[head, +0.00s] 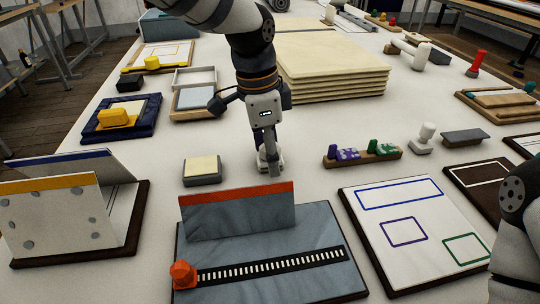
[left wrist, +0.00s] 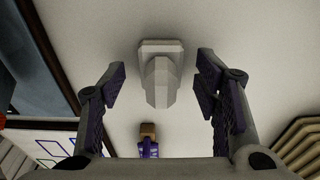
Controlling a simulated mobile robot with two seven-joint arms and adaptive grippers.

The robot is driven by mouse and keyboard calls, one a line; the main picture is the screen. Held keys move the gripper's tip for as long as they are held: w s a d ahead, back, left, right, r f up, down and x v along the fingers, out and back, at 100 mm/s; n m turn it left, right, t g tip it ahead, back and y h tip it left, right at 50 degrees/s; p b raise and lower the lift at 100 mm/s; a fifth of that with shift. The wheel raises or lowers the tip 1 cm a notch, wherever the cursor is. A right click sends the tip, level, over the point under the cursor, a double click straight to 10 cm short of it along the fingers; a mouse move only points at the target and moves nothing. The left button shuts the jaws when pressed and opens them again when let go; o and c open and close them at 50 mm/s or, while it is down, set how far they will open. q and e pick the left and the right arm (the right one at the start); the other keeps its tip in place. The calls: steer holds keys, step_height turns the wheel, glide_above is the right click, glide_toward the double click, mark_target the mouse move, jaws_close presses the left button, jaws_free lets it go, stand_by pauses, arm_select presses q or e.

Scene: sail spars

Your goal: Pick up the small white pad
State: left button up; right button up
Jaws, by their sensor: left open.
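A small white pad-like piece (left wrist: 160,78) with a flat base and a raised, tapering grip stands on the pale table between my left fingers in the left wrist view. In the head view it is mostly hidden behind my left gripper (head: 270,160), which points straight down over it. In the left wrist view my left gripper (left wrist: 160,90) is open, with a gap on both sides of the white piece. My right gripper is out of view.
A grey block with a cream top (head: 202,169) lies left of the gripper. A grey board with an upright orange-edged panel (head: 238,212) is in front. Stacked pale sheets (head: 335,70) stand behind. A wooden rack with purple and green pieces (head: 362,155) is to the right.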

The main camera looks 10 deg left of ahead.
arm_select(q)
steer(key=shift+w+f, duration=0.1)
steer(key=shift+f, duration=0.2)
steer(key=c, duration=1.2)
steer(key=shift+r, duration=0.1)
steer(key=shift+c, duration=0.2)
step_height(320, 180, up, 3)
steer(key=shift+r, duration=0.15)
step_height(320, 180, up, 5)
steer(key=s+d+p, duration=0.1)
steer(key=s+d, duration=0.1)
steer(key=s, duration=0.1)
steer(key=shift+d, duration=0.15)
steer(key=s+d+r, duration=0.1)
steer(key=s+d, duration=0.1)
steer(key=s+d+r, duration=0.2)
steer(key=s, duration=0.1)
steer(key=s+d+r+p, duration=0.1)
steer(key=s+d, duration=0.1)
steer(key=shift+s+r, duration=0.2)
steer(key=shift+s, duration=0.1)
steer(key=shift+s+d+r, duration=0.1)
steer(key=shift+s+d, duration=0.1)
steer(key=shift+s, duration=0.05)
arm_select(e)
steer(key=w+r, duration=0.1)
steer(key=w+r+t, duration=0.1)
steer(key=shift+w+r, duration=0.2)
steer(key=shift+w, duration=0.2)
